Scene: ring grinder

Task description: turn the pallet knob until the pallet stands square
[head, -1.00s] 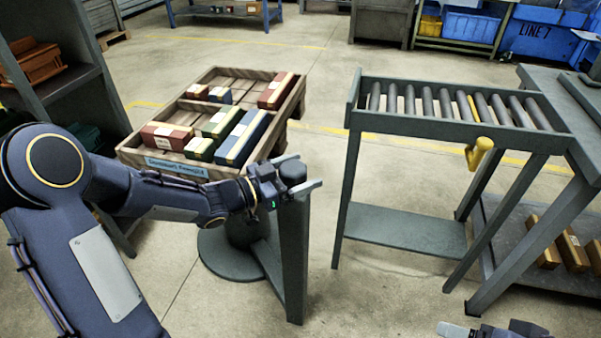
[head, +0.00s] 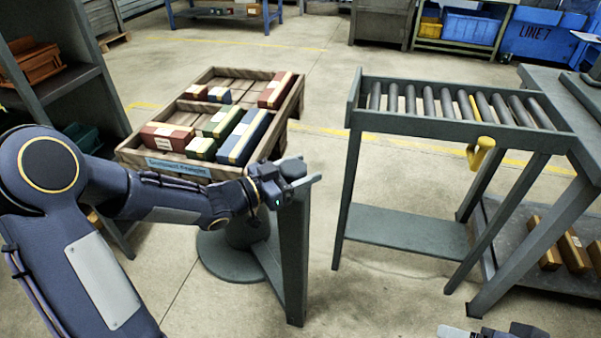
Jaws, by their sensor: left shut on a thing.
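The wooden pallet (head: 172,154) is a shallow tray on a round grey pedestal (head: 228,262), left of centre. It stands at an angle, its long sides slanting up to the right. It holds several red, green and blue boxes. The dark round pallet knob (head: 292,167) tops a grey upright post (head: 292,250) at the pallet's near right corner. My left gripper (head: 291,177) is shut on the knob, its fingers partly hiding it. My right gripper (head: 478,332) shows only partly at the bottom edge, apart from everything; its jaw opening cannot be made out.
A roller conveyor (head: 455,128) with a yellow handle (head: 480,150) stands to the right. Beside it is a grey workbench (head: 560,90) with boxes on its lower shelf. A dark shelf rack (head: 70,85) stands at the left. Floor is clear between the post and conveyor.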

